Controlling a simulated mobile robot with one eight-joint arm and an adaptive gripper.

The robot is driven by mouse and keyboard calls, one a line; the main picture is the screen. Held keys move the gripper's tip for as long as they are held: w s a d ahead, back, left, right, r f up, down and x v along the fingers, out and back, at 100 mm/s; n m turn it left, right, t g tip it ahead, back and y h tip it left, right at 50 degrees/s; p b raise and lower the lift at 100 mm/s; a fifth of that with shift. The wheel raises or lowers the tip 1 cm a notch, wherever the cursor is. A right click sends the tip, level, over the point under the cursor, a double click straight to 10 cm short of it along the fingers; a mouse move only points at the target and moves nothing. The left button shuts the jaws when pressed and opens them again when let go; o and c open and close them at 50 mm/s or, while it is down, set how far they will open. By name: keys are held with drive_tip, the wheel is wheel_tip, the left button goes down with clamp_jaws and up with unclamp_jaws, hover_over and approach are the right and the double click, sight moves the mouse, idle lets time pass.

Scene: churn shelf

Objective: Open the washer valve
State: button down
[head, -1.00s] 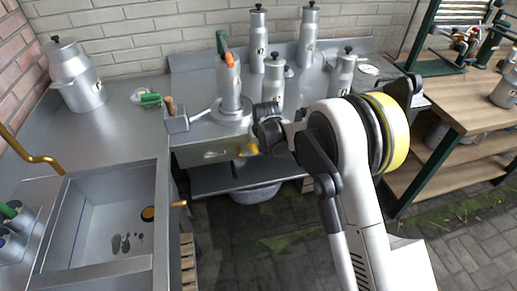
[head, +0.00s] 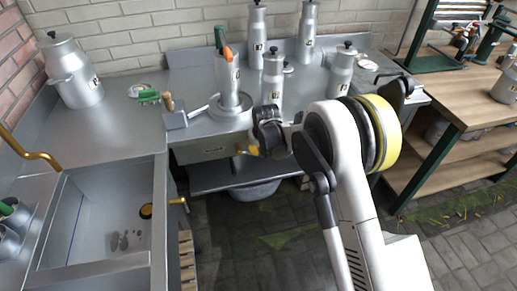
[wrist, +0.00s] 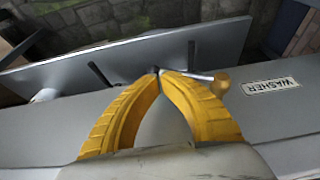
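The washer valve is a thin metal lever with a brass-coloured round knob (wrist: 220,83) in the wrist view. It sticks out from the grey front panel beside a "WASHER" label (wrist: 270,87). My gripper (wrist: 157,73) has yellow fingers whose tips meet at the inner end of the lever, left of the knob. The fingers look shut, but I cannot tell whether they touch the lever or pinch it. In the head view my gripper (head: 243,150) is at the counter's front face, below the round washer base (head: 231,107); the valve cannot be told apart from the fingers there.
A sink (head: 95,225) is at the left, with a brass handle (head: 178,201) on its front. Metal churns (head: 72,72) stand on the counter. A green brush (head: 148,95) lies near the back. A wooden shelf table (head: 465,100) is at the right.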

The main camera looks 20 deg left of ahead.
drive_tip(key=shift+f, duration=0.3)
idle(0.4)
